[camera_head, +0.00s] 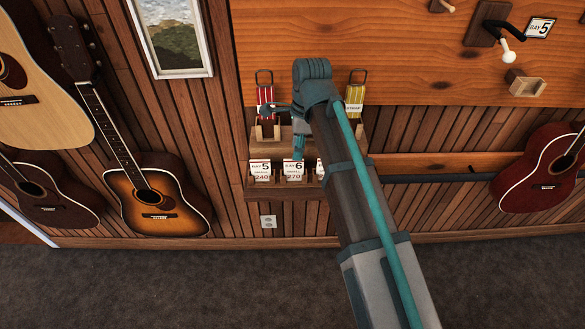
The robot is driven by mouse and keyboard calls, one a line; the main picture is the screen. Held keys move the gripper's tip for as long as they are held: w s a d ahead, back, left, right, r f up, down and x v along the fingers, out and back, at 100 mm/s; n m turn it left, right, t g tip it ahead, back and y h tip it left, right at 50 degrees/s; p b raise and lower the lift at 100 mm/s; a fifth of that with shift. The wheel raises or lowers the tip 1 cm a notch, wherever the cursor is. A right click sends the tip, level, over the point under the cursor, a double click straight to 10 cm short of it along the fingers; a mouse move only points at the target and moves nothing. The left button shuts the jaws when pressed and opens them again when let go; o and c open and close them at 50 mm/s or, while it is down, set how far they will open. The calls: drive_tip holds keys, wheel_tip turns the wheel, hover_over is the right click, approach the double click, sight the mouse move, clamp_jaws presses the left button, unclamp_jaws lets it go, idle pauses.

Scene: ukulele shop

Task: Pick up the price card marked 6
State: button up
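The price card marked 6 (293,171) reads "BAY 6" with "270" below. It stands upright on the small wooden shelf rack (251,184) on the wall. A card marked 5 (260,171), with "240" below, stands just left of it. Another white card (320,170) is mostly hidden behind my arm on the right. My gripper (291,133) is in front of the rack, above the card marked 6 in the picture and seemingly apart from it. Its fingers are small and partly overlapped by my wrist, so their opening is unclear.
A red packet (265,95) and a yellow packet (355,95) stand on the rack's upper part. A "BAY 5" sign (541,28) and a wall hanger (487,24) are at upper right. A sunburst guitar (157,195) hangs left, a red one (535,170) right.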

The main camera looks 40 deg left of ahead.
drive_tip(key=p, duration=0.2)
hover_over(294, 180)
drive_tip(key=shift+w+a+f, duration=0.1)
drive_tip(key=shift+w+f, duration=0.05)
drive_tip(key=shift+f, duration=3.2)
clamp_jaws()
